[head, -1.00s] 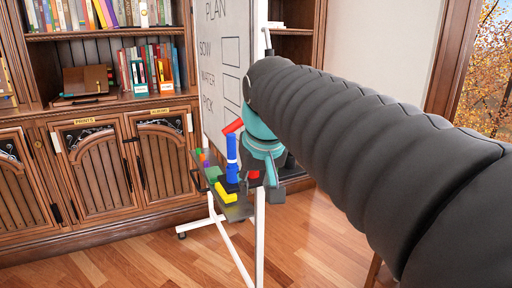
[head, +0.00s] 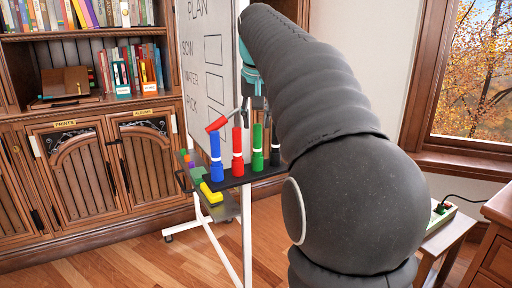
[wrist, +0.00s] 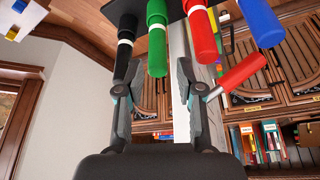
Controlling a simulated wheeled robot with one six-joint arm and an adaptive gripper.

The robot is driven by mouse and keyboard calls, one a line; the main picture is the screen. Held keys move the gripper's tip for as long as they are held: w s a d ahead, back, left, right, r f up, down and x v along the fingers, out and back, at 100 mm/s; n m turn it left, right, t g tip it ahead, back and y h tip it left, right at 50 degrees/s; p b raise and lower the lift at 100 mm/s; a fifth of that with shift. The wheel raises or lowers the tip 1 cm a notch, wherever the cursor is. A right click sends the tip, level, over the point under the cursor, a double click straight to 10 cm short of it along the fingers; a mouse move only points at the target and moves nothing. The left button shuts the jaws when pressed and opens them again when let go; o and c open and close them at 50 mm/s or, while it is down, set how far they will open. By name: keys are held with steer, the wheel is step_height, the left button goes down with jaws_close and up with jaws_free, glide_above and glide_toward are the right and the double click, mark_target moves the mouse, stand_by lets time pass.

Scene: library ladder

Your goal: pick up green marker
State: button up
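The green marker (head: 257,148) stands upright on the dark tray (head: 240,180) of the whiteboard, between the red marker (head: 237,150) and the black marker (head: 275,147). The blue marker (head: 216,158) stands at the left end. In the wrist view, which looks upside down, the green marker (wrist: 157,40) shows between the fingers of my gripper (wrist: 155,75). The fingers are spread and empty. The black marker (wrist: 125,45) lines up with the left finger there. In the head view my gripper (head: 257,105) is above the markers, partly hidden by my arm.
A tilted red cylinder on a grey rod (head: 216,124) is close by; in the wrist view it is right of the fingers (wrist: 243,70). A lower shelf holds a yellow piece (head: 211,194). The whiteboard (head: 205,65) stands behind, with a wooden cabinet (head: 85,165) at left.

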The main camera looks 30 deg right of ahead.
mark_target(257, 144)
steer(key=b+x, duration=0.1)
steer(key=x, duration=0.8)
steer(key=shift+d, duration=0.15)
steer(key=shift+c, duration=0.3)
steer(key=c, duration=0.6)
